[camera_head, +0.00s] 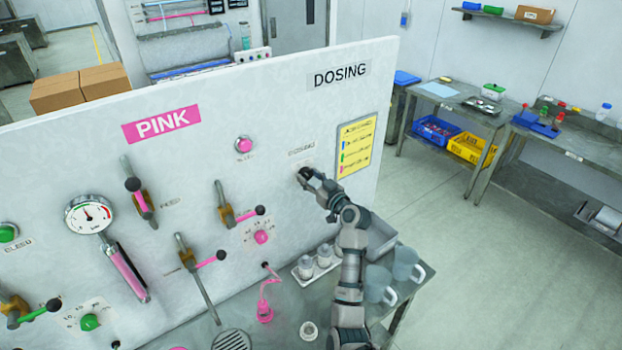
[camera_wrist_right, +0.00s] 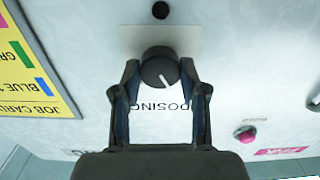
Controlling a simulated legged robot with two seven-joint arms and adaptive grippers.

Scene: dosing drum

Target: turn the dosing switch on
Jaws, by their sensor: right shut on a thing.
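The dosing switch is a round black knob (camera_wrist_right: 160,66) with a white pointer mark, on a pale plate under the DOSING sign (camera_head: 341,75). In the wrist view the pointer slants down and to the right, and the panel lettering is upside down. My right gripper (camera_wrist_right: 160,78) has one finger on each side of the knob and is shut on it. My left gripper is not in view.
The yellow job card (camera_head: 356,146) is right of the switch. A pink button (camera_head: 244,145) and valve levers (camera_head: 225,204) are to the left. Below, a metal bench holds jars (camera_head: 306,267), a grey tray (camera_head: 381,240) and clear jugs (camera_head: 407,263) near my right arm.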

